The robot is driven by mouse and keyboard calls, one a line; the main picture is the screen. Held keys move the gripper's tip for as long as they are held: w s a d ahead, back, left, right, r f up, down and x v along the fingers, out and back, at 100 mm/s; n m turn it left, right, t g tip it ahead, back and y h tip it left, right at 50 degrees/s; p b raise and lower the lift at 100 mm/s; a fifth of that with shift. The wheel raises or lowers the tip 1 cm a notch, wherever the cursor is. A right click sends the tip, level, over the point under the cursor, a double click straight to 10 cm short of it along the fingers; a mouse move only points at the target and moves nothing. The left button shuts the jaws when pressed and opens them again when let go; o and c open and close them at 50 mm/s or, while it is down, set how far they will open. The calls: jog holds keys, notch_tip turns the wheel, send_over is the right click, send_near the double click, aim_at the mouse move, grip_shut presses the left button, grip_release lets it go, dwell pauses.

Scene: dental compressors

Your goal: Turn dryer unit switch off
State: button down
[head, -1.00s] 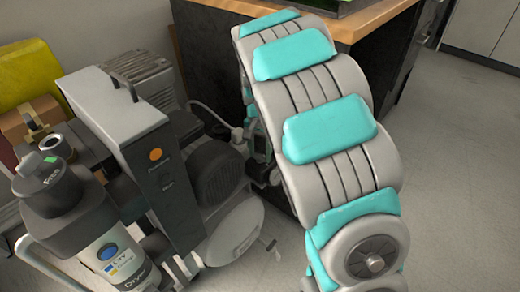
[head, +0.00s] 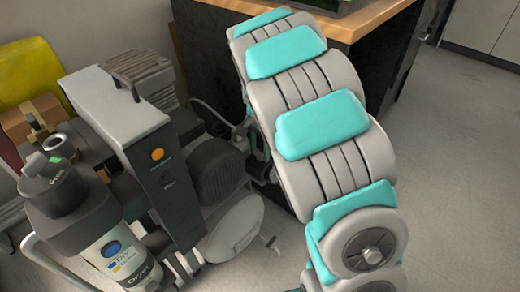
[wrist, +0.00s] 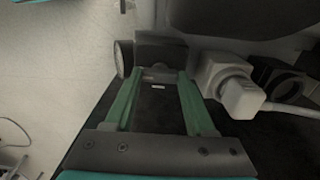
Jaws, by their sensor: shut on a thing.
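In the head view, the dryer unit (head: 112,250) is a grey cylinder with a dark top, a blue round mark and a "Dry" label, at the lower left. Beside it stands a dark and light grey housing (head: 165,180) with an orange round button (head: 157,154). My arm hides its own gripper there. In the wrist view, my gripper (wrist: 161,76) has two green fingers reaching to a dark block (wrist: 160,47). They are shut on a small dark part (wrist: 158,73) at its near face. Whether this part is the dryer switch, I cannot tell.
In the wrist view, a round gauge-like disc (wrist: 122,60) is left of the fingertips and a pale fitting (wrist: 240,97) is close on the right. A wood-topped dark cabinet (head: 215,60) stands behind my arm. Floor is open at the right.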

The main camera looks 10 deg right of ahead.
aim_at(260, 153)
jog(key=shift+c, duration=1.2)
grip_release()
notch_tip(260, 153, up, 7)
jog(key=shift+w+r, duration=0.1)
jog(key=shift+r, duration=0.35)
jog(key=shift+s, duration=0.25)
jog(key=s+r+n+g, duration=0.1)
jog(key=s+n, duration=1)
jog(key=s, duration=2.4)
notch_tip(260, 153, up, 2)
jog(key=shift+s+d+r+g, duration=0.1)
jog(key=shift+s+d+g, duration=0.15)
jog(key=shift+g, duration=0.15)
